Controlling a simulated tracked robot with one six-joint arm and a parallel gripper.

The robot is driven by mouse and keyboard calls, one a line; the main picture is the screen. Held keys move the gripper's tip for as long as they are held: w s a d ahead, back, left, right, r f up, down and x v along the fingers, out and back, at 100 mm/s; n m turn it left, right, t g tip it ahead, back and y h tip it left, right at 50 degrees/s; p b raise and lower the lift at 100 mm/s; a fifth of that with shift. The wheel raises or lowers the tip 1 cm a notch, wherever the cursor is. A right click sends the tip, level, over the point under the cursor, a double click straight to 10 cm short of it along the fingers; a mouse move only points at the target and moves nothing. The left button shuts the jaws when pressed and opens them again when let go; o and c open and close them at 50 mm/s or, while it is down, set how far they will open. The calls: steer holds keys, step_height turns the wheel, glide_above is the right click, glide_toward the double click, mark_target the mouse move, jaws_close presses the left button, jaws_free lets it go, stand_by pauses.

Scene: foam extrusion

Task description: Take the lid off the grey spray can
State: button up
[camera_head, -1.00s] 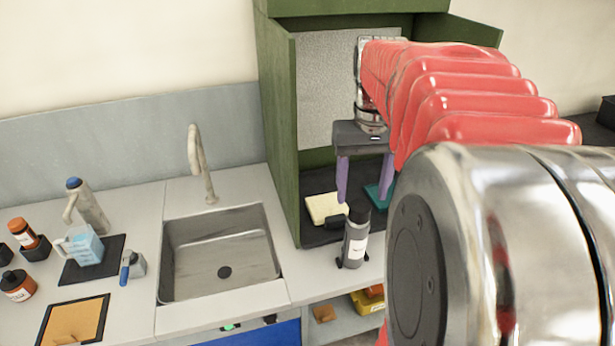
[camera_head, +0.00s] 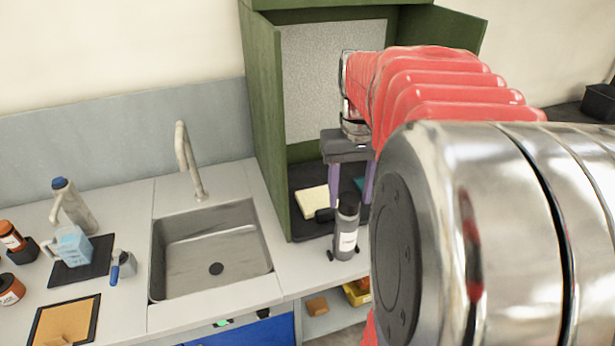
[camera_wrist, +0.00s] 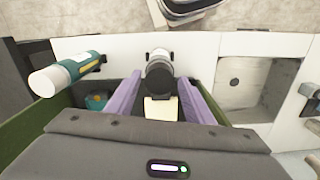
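The grey spray can (camera_head: 346,240) stands upright near the counter's front edge, in front of the green booth, its dark lid (camera_head: 348,205) on top. In the wrist view the can (camera_wrist: 158,59) shows from above, with the black lid (camera_wrist: 158,83) facing me. My gripper (camera_head: 351,192) is open, its two purple fingers pointing down above and behind the can. In the wrist view my gripper (camera_wrist: 159,82) has a finger on either side of the lid, with gaps between. I cannot tell whether the fingertips have reached the lid's height.
A cream block (camera_head: 312,202) lies on the dark booth floor behind the can. The green booth wall (camera_head: 262,125) rises to the left. A white-capped teal can (camera_wrist: 68,74) stands to the left in the wrist view. The sink (camera_head: 212,252) is left of the can.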

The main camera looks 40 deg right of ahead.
mark_target(350, 198)
steer(key=c, duration=0.8)
steer(key=shift+r, duration=0.15)
step_height(350, 198, up, 10)
steer(key=shift+f, duration=0.1)
stand_by(0.6)
